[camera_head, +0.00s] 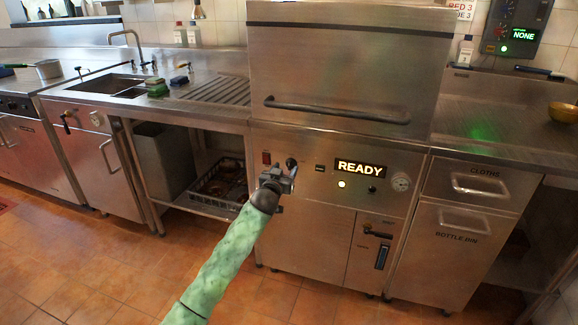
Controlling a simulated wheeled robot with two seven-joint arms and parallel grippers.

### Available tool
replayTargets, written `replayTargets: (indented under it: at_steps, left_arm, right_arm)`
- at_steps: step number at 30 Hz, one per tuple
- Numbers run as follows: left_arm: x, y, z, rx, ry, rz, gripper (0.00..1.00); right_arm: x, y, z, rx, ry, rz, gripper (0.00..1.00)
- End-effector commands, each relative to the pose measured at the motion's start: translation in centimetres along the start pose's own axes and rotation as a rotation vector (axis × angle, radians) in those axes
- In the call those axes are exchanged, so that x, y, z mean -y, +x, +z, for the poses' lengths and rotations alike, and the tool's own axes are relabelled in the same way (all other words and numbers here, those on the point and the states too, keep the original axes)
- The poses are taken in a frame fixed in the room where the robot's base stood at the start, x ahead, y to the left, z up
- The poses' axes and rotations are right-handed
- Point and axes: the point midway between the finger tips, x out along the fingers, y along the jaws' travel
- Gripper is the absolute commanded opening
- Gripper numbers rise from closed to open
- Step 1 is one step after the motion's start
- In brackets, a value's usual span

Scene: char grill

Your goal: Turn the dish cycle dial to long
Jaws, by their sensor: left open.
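The dishwasher (309,226) is a steel machine in the middle, with a lit READY display (360,169) on its front panel. My left gripper (288,174) is in front of the left part of this panel, below the hood handle. It is open and I see nothing held in it. A dark round knob shape (291,162) shows right at the gripper's tip. I cannot tell whether it is the cycle dial or whether the gripper touches it. The dial's setting and labels are hidden or too small to read. My right gripper is out of view.
The hood handle (337,110) sticks out above the panel. A round gauge (401,182) is at the panel's right. A drawer marked CLOTHS (480,185) stands to the right. A sink (108,86) is at the left. The tiled floor in front is clear.

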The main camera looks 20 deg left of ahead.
Motion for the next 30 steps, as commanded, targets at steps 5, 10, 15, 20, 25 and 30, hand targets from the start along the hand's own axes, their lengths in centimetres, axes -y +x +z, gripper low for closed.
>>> replayTargets:
  at_steps: [5,10,15,20,25,30]
  left_arm:
    - [0.0,2.5,0.0,0.001,0.0,-0.001,0.53]
    - [0.0,3.8,0.1,0.001,0.001,0.0,0.53]
    - [0.0,4.2,0.0,0.001,0.001,0.0,0.53]
    - [0.0,4.2,0.0,0.001,0.001,0.0,0.53]
    - [0.0,4.2,0.0,0.001,0.001,-0.001,0.27]
    - [0.0,4.2,0.0,0.001,0.001,-0.001,0.1]
  right_arm:
    - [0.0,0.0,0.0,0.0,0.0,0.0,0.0]
    - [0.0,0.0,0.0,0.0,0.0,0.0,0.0]
    - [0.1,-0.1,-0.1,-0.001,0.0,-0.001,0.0]
    - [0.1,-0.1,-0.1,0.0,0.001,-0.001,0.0]
    - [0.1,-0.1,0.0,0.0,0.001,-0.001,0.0]
    - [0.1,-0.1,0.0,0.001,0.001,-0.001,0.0]
